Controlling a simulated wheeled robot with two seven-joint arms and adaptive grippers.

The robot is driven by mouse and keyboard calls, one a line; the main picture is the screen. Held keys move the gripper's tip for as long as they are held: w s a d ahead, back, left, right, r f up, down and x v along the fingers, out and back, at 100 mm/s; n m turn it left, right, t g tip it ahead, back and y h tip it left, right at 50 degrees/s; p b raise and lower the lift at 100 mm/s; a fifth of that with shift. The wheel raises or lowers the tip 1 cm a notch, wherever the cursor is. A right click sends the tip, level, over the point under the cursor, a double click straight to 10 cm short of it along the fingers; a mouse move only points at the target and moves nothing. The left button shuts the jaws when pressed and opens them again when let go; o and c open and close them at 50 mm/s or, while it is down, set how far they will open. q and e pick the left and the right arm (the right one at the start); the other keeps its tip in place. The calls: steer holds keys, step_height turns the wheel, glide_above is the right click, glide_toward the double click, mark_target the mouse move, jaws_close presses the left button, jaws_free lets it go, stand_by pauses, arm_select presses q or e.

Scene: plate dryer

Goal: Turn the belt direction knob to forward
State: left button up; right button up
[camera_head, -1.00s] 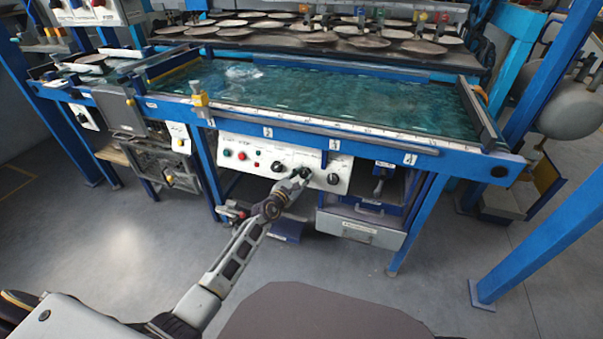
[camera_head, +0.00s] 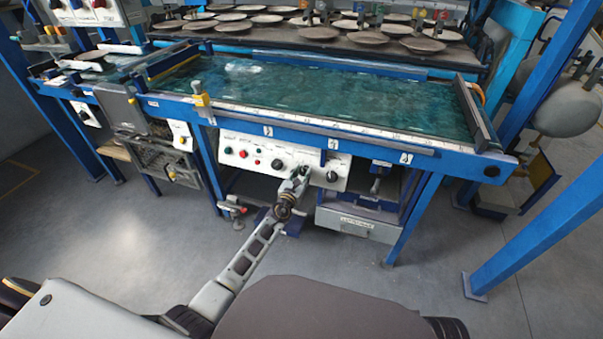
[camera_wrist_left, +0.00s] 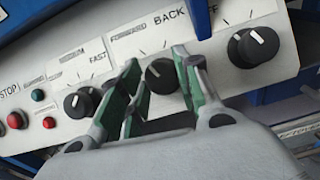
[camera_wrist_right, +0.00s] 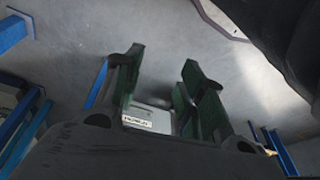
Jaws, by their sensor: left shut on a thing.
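The white control panel (camera_head: 262,158) is on the front of the blue belt table. In the left wrist view the belt direction knob (camera_wrist_left: 162,76) is black with a white mark, under the labels FORWARD at left and BACK at right. The mark appears to point up and left, towards FORWARD. My left gripper (camera_head: 300,173) is at the panel. Its green-padded fingers (camera_wrist_left: 158,82) are on both sides of this knob and shut on it, partly hiding it. My right gripper (camera_wrist_right: 160,88) shows in its wrist view, fingers apart and empty, away from the panel.
A speed knob (camera_wrist_left: 78,103) is close left of the left fingers, and another black knob (camera_wrist_left: 253,47) is to the right. Red and green buttons are further left. A grey drawer box (camera_head: 357,222) hangs below the panel. The floor in front is open.

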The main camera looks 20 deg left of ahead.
arm_select(q)
steer(key=shift+n+y, duration=0.3)
steer(key=shift+n, duration=0.3)
steer(key=o, duration=1)
steer(key=shift+c, duration=0.2)
steer(key=shift+s, duration=0.15)
steer(key=s, duration=1.1)
steer(key=shift+s+a+r, duration=0.15)
steer(key=shift+s+r, duration=0.2)
steer(key=shift+s+f, duration=0.1)
